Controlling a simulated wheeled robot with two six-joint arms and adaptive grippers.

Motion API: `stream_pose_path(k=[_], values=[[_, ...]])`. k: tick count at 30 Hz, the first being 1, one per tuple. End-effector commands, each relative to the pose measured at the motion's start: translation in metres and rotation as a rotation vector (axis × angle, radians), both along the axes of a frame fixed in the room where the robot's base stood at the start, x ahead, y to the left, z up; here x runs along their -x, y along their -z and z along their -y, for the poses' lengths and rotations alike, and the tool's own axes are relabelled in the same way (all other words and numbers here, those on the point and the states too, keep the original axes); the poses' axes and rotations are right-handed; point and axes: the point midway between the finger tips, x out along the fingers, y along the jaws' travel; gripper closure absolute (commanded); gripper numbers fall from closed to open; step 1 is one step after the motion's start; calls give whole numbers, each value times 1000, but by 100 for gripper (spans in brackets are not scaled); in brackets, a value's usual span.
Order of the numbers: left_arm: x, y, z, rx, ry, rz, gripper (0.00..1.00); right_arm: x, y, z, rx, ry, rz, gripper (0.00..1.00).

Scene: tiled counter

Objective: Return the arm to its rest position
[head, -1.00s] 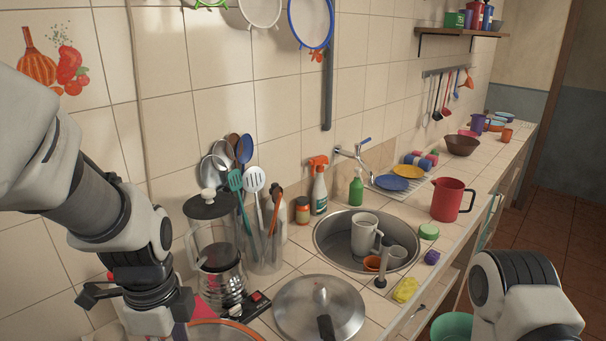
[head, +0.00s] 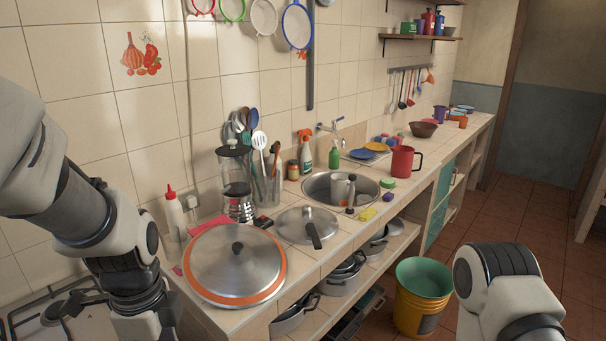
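My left arm (head: 75,200) comes in from the left and bends down at the wrist. Dark parts of my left gripper (head: 70,306) show beside the wrist, over the stove at the lower left. Its fingertips are not clear, so I cannot tell whether it is open or shut. No held thing is visible there. A link of my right arm (head: 505,290) shows at the bottom right; my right gripper is out of the picture.
A large orange-rimmed lid (head: 236,262) and a squeeze bottle (head: 175,213) stand near my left wrist. A glass blender jar (head: 237,190), a pot lid (head: 300,222) and the sink (head: 318,186) follow along the counter. A yellow bucket (head: 421,300) stands on the floor near my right arm.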

Motion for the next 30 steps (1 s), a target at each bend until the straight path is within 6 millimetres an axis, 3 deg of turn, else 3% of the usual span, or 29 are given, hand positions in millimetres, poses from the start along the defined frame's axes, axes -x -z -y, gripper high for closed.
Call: stream_pose_path(k=[1, 10, 14, 19, 24, 26, 28, 30], values=[[4, 18, 0, 2, -1, -39, 40, -1, 5, 0, 0, 0, 2, 60], [38, 106, -1, 33, -14, -278, 40, -1, 19, 0, 0, 0, 3, 60], [68, 156, -5, 44, -19, -411, 40, -1, 28, 0, 0, 0, 2, 60], [120, 241, -16, 16, -100, -556, 40, -1, 43, 0, 0, 0, 1, 60], [187, 335, -32, -95, -368, -594, 40, -1, 60, 0, 0, 0, 2, 60], [208, 363, -37, -142, -505, -562, 40, -1, 64, 0, 0, 0, 2, 60], [220, 385, -42, -177, -671, -493, 40, -1, 67, 0, 0, 0, 2, 60], [218, 400, -45, -187, -840, -397, 40, -1, 68, 0, 0, 0, 2, 60]])
